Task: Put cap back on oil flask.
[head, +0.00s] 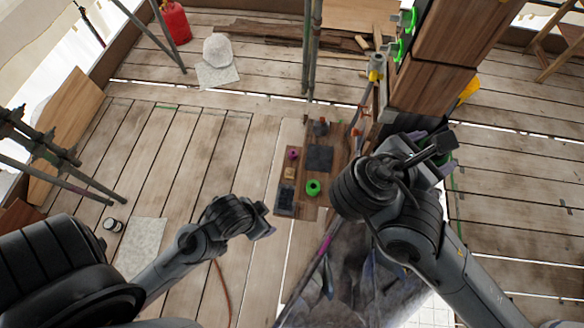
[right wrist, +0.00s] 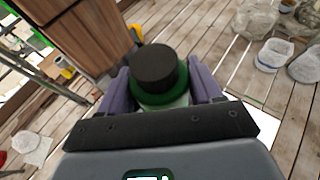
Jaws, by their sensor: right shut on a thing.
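In the right wrist view, my right gripper (right wrist: 160,92) is shut on a green object (right wrist: 150,98), which looks like the oil flask. A round black top (right wrist: 154,66) rises above its green rim, between the two purple fingers. I cannot tell whether this top is a separate cap. In the head view my right gripper (head: 437,160) is beside the wooden post, and its hold is mostly hidden. My left gripper (head: 265,220) is low, left of the plank; its jaw opening is unclear. A green round thing (head: 313,187) sits on the plank.
The brown plank (head: 335,140) also carries a dark square (head: 319,158), a small purple item (head: 293,153) and a dark tray (head: 285,199). Scaffold poles (head: 312,50) and a wooden post (head: 430,85) stand behind.

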